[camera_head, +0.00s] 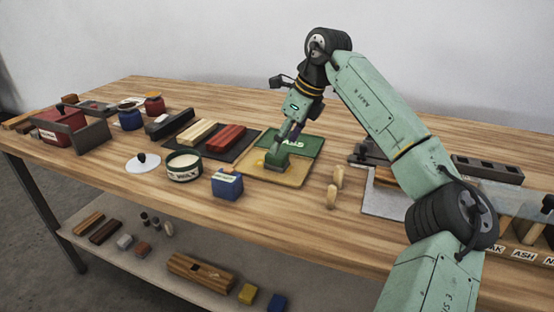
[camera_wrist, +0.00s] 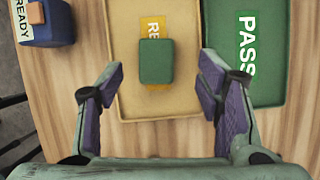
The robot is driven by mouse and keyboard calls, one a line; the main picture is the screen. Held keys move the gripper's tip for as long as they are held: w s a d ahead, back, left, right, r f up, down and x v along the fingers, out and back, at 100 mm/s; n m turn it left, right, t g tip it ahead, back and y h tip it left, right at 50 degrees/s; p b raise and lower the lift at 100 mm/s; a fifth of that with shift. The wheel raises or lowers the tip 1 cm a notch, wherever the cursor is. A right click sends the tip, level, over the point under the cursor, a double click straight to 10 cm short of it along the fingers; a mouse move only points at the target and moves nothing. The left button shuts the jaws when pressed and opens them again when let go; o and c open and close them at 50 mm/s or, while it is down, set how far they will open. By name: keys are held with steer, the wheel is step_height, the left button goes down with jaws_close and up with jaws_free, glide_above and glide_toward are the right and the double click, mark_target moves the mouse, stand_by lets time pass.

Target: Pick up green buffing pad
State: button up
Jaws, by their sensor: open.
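The green buffing pad (camera_wrist: 156,62) is a small dark green block with rounded corners. It lies on the yellow tray (camera_wrist: 122,30) and partly covers that tray's label. In the head view the pad (camera_head: 275,160) shows just below my fingers. My gripper (camera_wrist: 159,85) is open, with one purple-padded finger on each side of the pad's line, and nothing is between the fingers. In the wrist view the pad sits centred between them, a little ahead of the fingertips. In the head view my gripper (camera_head: 281,146) points down over the tray; I cannot tell the exact gap.
A green tray marked PASS (camera_wrist: 270,85) adjoins the yellow tray on the right. A blue block labelled READY (camera_wrist: 50,25) stands to the left. Bare wood lies in front of the trays.

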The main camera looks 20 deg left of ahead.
steer(key=x, duration=0.2)
steer(key=p+x, duration=0.1)
steer(key=x, duration=0.2)
steer(key=shift+s, duration=0.25)
steer(key=shift+c, duration=0.4)
steer(key=shift+d, duration=0.1)
steer(key=c, duration=1.2)
steer(key=shift+o, duration=0.2)
step_height(320, 180, up, 28)
steer(key=p, duration=0.4)
